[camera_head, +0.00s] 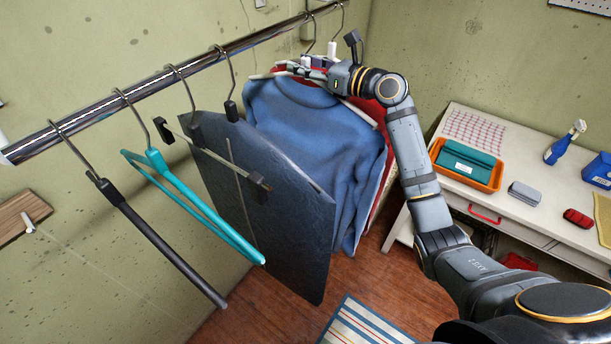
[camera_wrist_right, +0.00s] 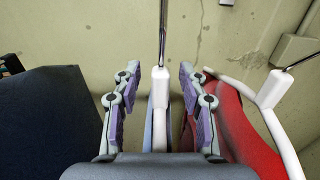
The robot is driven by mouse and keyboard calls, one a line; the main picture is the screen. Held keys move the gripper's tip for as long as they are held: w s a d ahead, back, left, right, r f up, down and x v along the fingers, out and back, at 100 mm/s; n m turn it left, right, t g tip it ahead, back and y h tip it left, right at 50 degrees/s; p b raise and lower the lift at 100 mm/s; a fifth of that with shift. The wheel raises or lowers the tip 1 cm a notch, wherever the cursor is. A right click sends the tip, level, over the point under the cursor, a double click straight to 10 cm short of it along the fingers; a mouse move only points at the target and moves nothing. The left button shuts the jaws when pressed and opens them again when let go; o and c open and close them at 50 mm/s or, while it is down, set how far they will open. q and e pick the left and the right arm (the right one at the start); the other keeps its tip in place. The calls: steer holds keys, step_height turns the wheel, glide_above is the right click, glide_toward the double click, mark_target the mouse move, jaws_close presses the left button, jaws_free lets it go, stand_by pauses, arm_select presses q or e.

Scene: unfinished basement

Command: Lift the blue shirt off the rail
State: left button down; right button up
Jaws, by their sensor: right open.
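The blue shirt (camera_head: 310,135) hangs from the rail (camera_head: 146,88), behind a dark panel-like garment. Its white hanger (camera_wrist_right: 160,90) shows in the right wrist view, with a thin strip of the blue shirt (camera_wrist_right: 149,125) below. My right gripper (camera_head: 310,70) is up at the shirt's shoulders, just under the rail. In the right wrist view its two open fingers (camera_wrist_right: 160,72) stand on either side of the white hanger's neck, with gaps on both sides. My right forearm passes in front of the shirt's right side. My left gripper is not in view.
A dark garment (camera_head: 262,190) on a clip hanger hangs left of the shirt, and a red garment (camera_wrist_right: 240,125) on a white hanger hangs close on the right. Empty teal (camera_head: 190,200) and black (camera_head: 160,240) hangers hang nearer. A white table (camera_head: 545,222) stands right.

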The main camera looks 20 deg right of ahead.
steer(key=shift+w+a, duration=0.15)
steer(key=shift+d, duration=0.2)
steer(key=shift+c, duration=1.4)
jaws_close()
steer(key=shift+r, duration=0.1)
